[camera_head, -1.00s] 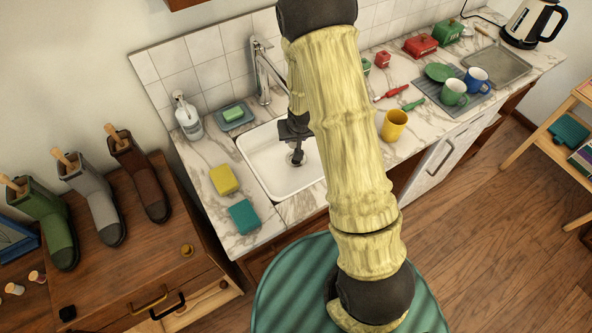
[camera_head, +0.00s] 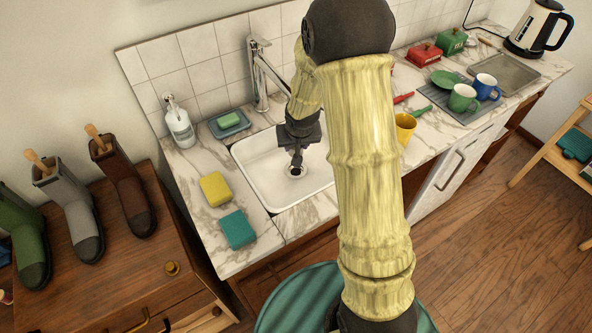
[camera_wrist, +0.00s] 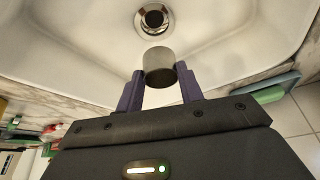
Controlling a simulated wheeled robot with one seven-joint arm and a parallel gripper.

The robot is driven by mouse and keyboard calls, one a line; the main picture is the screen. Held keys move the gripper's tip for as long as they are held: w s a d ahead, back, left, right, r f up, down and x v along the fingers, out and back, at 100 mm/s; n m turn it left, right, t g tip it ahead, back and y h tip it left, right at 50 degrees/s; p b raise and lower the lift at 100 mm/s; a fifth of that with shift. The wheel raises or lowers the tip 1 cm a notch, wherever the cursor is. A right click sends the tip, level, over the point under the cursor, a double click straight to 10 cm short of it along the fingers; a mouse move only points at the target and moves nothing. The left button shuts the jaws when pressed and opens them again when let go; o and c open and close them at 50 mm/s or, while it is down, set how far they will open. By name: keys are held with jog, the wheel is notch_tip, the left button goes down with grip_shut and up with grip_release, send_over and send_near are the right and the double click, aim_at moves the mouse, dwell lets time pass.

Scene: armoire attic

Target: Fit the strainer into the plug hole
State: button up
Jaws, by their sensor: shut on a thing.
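My gripper (camera_wrist: 160,88) is shut on the strainer (camera_wrist: 159,64), a small grey metal cylinder held between two dark purple fingers. The plug hole (camera_wrist: 154,20) is a dark opening with a shiny metal ring in the floor of the white sink (camera_head: 262,172). In the wrist view the strainer is apart from the hole, just below it in the picture. In the head view my gripper (camera_head: 297,158) is over the sink, close above the plug hole (camera_head: 295,172). The strainer is too small to make out clearly there.
The tap (camera_head: 262,75) rises behind the sink, close to my arm. A yellow sponge (camera_head: 215,188) and a teal sponge (camera_head: 238,229) lie left of the sink. A soap dish (camera_head: 229,123) and a soap bottle (camera_head: 179,122) stand behind. A yellow mug (camera_head: 405,128) is at right.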

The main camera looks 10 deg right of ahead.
notch_tip(320, 180, down, 6)
jog(key=shift+r, duration=0.15)
jog(key=shift+f+b, duration=0.4)
jog(key=shift+f, duration=1.45)
jog(key=shift+f, duration=0.2)
jog(key=o, duration=1)
jog(key=shift+r, duration=0.2)
jog(key=v, duration=1.2)
jog(key=shift+p, duration=0.3)
